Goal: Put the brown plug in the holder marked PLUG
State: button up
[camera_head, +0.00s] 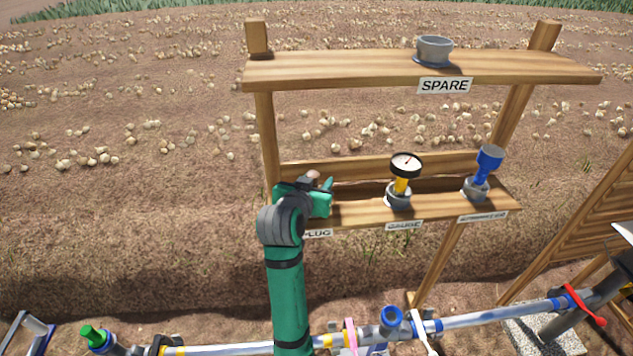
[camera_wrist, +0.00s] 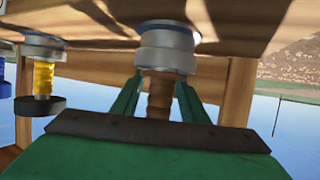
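The brown plug (camera_wrist: 160,92) shows in the wrist view, which looks upside down. One end of it meets a grey holder (camera_wrist: 165,50) on the lower shelf; how deep it sits in the holder is hidden. My gripper (camera_wrist: 159,84) has its two green fingers on either side of the plug, with the tips close to its sides. I cannot tell whether they touch it. In the head view, my gripper (camera_head: 322,185) is at the left end of the lower shelf, above the partly covered PLUG label (camera_head: 319,233). It hides the holder and most of the plug there.
On the lower shelf (camera_head: 355,211), a gauge (camera_head: 406,166) and a blue part (camera_head: 489,160) stand in holders to the right. An empty SPARE holder (camera_head: 434,50) stands on the upper shelf. A pipe (camera_head: 500,311) runs along the front below.

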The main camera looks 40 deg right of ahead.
jog(key=shift+r, duration=0.25)
jog(key=shift+s+a+r, duration=0.1)
jog(key=shift+a+r, duration=0.05)
jog(key=shift+r, duration=0.1)
jog(key=v, duration=1.1)
jog(key=shift+s+a, duration=0.15)
jog(key=shift+a, duration=0.05)
